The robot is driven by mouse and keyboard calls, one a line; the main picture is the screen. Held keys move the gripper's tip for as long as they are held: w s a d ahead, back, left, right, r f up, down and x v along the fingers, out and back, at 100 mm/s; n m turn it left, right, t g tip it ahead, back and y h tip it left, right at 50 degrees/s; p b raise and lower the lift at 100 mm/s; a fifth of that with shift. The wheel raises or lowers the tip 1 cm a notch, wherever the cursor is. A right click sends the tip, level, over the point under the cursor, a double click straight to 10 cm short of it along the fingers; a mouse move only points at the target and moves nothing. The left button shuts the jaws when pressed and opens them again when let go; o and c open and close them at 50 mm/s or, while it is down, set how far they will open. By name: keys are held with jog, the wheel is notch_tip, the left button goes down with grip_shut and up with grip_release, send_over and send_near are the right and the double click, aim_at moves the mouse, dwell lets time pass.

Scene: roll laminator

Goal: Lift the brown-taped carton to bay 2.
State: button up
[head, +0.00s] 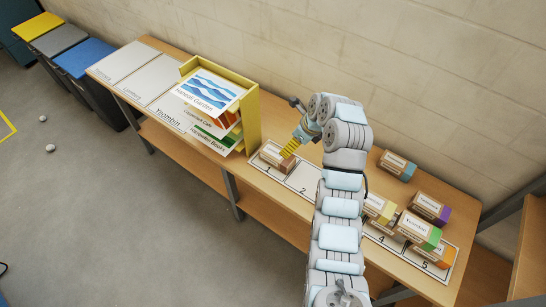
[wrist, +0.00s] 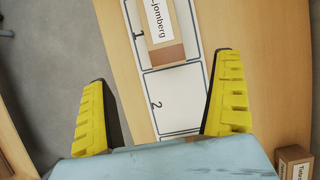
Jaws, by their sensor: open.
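The brown-taped carton (head: 273,153) lies in bay 1 of the numbered strip, white label up and brown end toward bay 2. In the wrist view the carton (wrist: 167,52) is at the top, partly cut off by the frame edge. Bay 2 (head: 303,187) is empty; it also shows in the wrist view (wrist: 172,100), between my fingers. My gripper (head: 291,148) is above the strip by the carton. In the wrist view my gripper (wrist: 163,68) has its yellow fingers spread wide with nothing between them.
To the left stands a yellow sign rack (head: 252,112). To the right are a teal-taped carton (head: 397,165) near the wall, a purple-taped one (head: 430,208), a yellow-taped one (head: 378,207) and a green-taped one (head: 420,230). My arm hides bay 3.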

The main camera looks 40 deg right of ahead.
aim_at(279, 156)
jog(key=x, duration=1)
jog(key=shift+s+f+b, duration=0.1)
jog(key=shift+s+b, duration=0.05)
jog(key=shift+b, duration=0.25)
jog(key=shift+x, duration=1)
jog(key=shift+w+d+f+b, duration=0.1)
jog(key=shift+w+f+b, duration=0.15)
jog(key=shift+w+f, duration=0.4)
jog(key=shift+w+f+b, duration=0.2)
jog(key=shift+w+f, duration=0.2)
jog(key=shift+f, duration=0.45)
jog(key=shift+x, duration=0.85)
jog(key=c, duration=1.3)
